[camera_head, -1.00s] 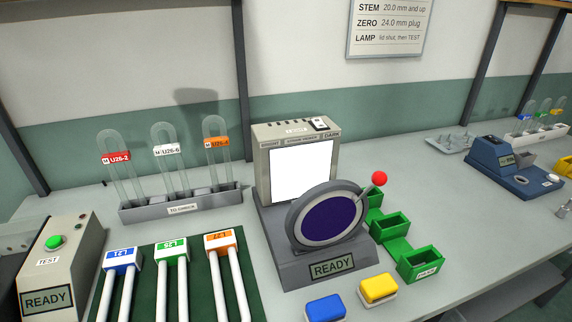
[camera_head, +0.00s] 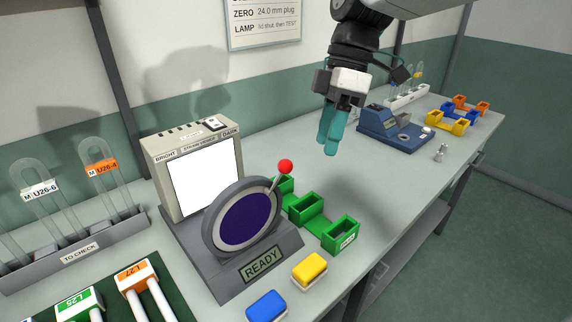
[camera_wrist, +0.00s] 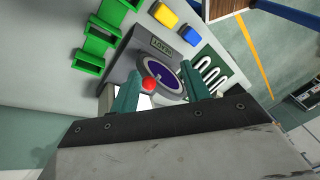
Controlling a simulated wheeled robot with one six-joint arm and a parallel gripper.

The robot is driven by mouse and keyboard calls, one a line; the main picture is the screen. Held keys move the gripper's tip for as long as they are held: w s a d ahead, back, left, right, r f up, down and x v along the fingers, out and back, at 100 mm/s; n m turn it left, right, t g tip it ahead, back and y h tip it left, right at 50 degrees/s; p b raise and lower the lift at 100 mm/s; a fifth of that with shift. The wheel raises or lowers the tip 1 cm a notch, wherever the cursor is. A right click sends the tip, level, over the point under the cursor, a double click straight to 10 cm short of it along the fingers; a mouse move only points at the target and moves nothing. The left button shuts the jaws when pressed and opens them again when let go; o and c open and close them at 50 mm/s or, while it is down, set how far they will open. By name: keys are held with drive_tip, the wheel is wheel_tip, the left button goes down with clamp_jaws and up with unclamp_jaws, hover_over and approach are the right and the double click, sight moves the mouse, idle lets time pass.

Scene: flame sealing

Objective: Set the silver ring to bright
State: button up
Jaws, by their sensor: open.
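The silver ring (camera_head: 213,234) surrounds a dark purple disc on the strain viewer (camera_head: 254,268). Its lever ends in a red ball (camera_head: 285,167) and leans up and right, toward the DARK label side; BRIGHT is at the left. The viewer's panel is lit white and its display reads READY. My gripper (camera_head: 330,146), with teal fingers, is open and empty in the air, right of and above the ball. In the wrist view, the red ball (camera_wrist: 148,84) appears between the open fingers, at a distance and not touched. The ring (camera_wrist: 176,73) shows behind it, partly hidden by a finger.
Green bins (camera_head: 341,235) stand just right of the viewer. A yellow block (camera_head: 309,268) and a blue block (camera_head: 266,305) lie in front. A rack of tubes (camera_head: 78,246) is at the left. A blue device (camera_head: 395,130) stands farther right, beyond clear bench.

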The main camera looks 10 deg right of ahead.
sight(285, 164)
drive_tip(key=w+a+n+g, duration=0.1)
drive_tip(key=w+a+n, duration=0.3)
drive_tip(key=a+n, duration=0.1)
drive_tip(key=shift+y, duration=0.3)
drive_tip(key=x, duration=0.8)
drive_tip(key=shift+w+f, duration=0.2)
drive_tip(key=shift+w, duration=0.05)
clamp_jaws()
